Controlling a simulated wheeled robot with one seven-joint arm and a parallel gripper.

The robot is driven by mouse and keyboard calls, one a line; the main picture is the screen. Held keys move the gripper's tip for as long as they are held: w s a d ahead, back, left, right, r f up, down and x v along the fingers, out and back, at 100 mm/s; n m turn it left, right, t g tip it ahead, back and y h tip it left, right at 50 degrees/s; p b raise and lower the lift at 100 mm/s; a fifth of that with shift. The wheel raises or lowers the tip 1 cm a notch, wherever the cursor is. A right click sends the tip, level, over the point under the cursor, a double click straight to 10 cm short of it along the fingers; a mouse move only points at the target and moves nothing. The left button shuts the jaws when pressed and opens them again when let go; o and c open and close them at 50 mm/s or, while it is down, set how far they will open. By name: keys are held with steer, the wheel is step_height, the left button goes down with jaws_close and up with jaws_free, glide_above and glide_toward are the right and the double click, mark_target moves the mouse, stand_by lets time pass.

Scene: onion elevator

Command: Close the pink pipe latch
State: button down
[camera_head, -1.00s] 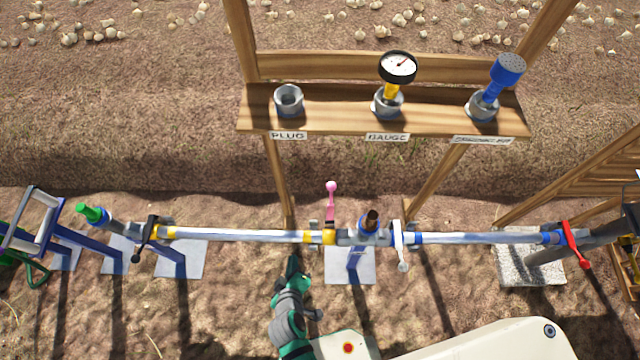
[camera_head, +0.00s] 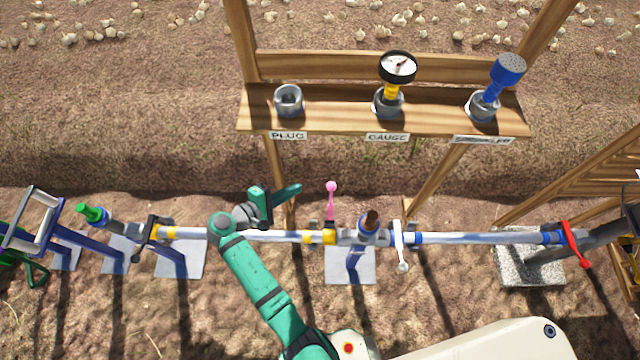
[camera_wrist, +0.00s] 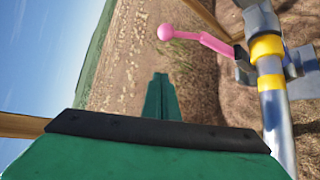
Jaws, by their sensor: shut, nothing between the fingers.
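The pink latch (camera_head: 331,200) is a thin lever with a round ball end. It stands up from the pipe (camera_head: 280,236) beside a yellow band, pointing away from me. In the wrist view the pink latch (camera_wrist: 200,38) shows at the upper right, joined to the grey fitting by the yellow-banded pipe (camera_wrist: 275,115). My green gripper (camera_head: 292,188) is above and beyond the pipe, a little left of the pink ball and apart from it. In the wrist view its fingers (camera_wrist: 160,98) are together and empty.
A black lever (camera_head: 146,240), a white lever (camera_head: 400,246) and a red lever (camera_head: 574,244) sit along the same pipe. A wooden shelf (camera_head: 340,120) stands behind, bearing a gauge (camera_head: 397,68) and a blue sprinkler (camera_head: 507,70). A wooden post stands near my gripper.

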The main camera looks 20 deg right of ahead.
mark_target(331, 202)
steer(key=d+f, duration=0.2)
steer(key=d, duration=0.7)
steer(key=shift+w+d, duration=0.15)
steer(key=shift+w, duration=0.2)
stand_by(0.4)
steer(key=shift+s+d, duration=0.1)
